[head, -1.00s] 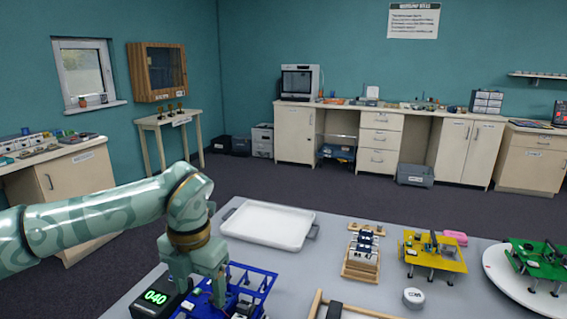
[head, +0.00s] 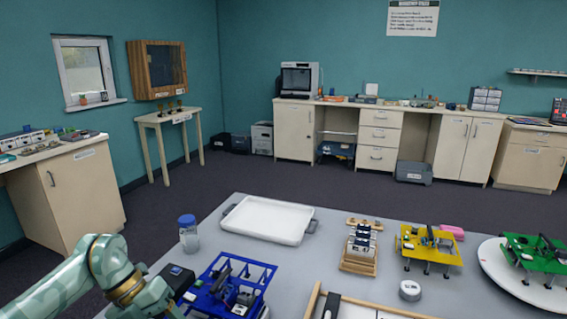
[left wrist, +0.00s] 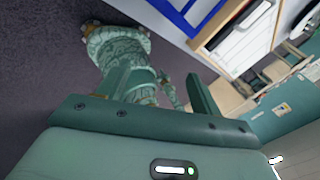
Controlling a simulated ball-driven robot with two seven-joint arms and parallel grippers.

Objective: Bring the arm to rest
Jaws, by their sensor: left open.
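My left arm (head: 110,265) is bent low at the bottom left of the head view, beside the table's near left part. In the left wrist view my left gripper (left wrist: 160,90) has its two fingers apart with nothing between them. In the head view its fingertips cannot be made out clearly. My right gripper is not in view.
On the grey table (head: 330,230), a blue rig (head: 228,285) and a black box (head: 178,278) stand close to my left arm. A blue-lidded jar (head: 188,235) and a white tray (head: 268,220) stand behind. A wooden rack (head: 360,248) and yellow rig (head: 430,245) are farther right.

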